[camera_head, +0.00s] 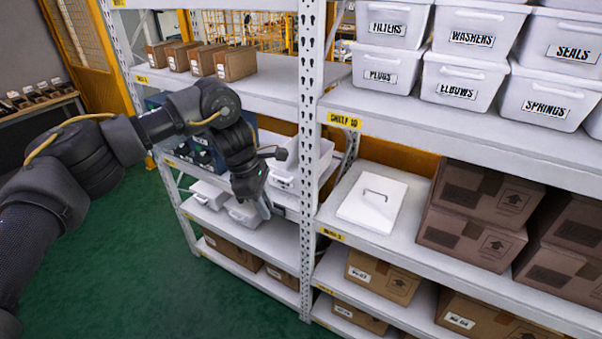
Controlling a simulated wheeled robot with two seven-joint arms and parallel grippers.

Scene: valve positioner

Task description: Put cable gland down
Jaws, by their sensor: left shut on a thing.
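My left gripper (265,207) reaches into the left shelving bay from the left, pointing down. It is in front of the middle shelf, close to a white open bin (318,163) and above a lidded grey bin (242,213). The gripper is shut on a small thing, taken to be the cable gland. The thing is too small and too hidden by the fingers to make out its shape. My right gripper is not in view.
A white rack post (308,150) stands just right of the gripper. A blue bin (158,101) is partly behind my arm. Small brown boxes (236,64) line the shelf above.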

